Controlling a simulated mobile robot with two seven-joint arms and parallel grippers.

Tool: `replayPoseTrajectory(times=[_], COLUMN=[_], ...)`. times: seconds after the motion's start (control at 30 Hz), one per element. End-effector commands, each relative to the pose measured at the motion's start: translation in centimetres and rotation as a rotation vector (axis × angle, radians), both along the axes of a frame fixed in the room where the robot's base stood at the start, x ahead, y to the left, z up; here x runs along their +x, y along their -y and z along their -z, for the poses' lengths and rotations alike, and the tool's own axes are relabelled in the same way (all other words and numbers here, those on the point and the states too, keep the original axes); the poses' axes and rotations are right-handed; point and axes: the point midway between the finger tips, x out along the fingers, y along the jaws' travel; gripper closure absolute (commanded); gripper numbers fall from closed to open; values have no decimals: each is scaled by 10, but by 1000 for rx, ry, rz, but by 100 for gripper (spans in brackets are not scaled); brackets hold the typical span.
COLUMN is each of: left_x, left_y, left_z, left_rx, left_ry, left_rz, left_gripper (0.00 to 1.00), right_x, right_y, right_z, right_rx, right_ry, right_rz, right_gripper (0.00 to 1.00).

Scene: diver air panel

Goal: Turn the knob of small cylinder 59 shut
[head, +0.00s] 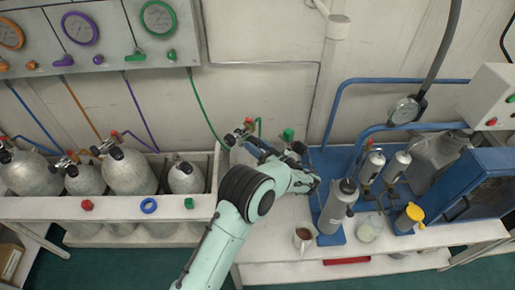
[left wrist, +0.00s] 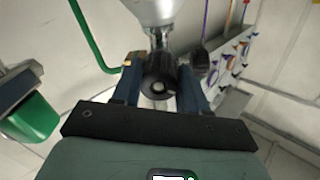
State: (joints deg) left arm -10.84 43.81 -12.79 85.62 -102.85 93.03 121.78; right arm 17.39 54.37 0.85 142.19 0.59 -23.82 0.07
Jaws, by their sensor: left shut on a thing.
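A grey metal cylinder (head: 243,154) stands at the right end of the bench, partly hidden behind my left arm. A green hose hangs down towards its valve. In the left wrist view the cylinder's metal end (left wrist: 152,10) shows at the top, with a round black knob (left wrist: 159,82) on its valve. My left gripper (left wrist: 160,72) has one finger on each side of this knob and is shut on it. In the head view my left gripper (head: 262,146) reaches to the valve from the right. No number is readable on the cylinder. My right gripper is not in view.
Several larger cylinders (head: 127,171) stand in a white rack at the left. A gauge panel (head: 105,45) hangs above them. A green part (left wrist: 35,116) is close beside the gripper.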

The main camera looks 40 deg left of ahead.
Motion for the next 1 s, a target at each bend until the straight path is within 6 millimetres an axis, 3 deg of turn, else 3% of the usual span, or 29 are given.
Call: replayPoseTrajectory(times=[0.4, 1.0], left_x=[0, 0], left_y=[1, 1], left_z=[1, -2], left_rx=[32, 79], left_ry=[-395, -964], left_rz=[2, 1], left_gripper=[87, 87], right_x=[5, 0], right_y=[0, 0], right_z=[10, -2], right_rx=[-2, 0], right_ry=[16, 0], right_rz=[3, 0], right_gripper=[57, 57])
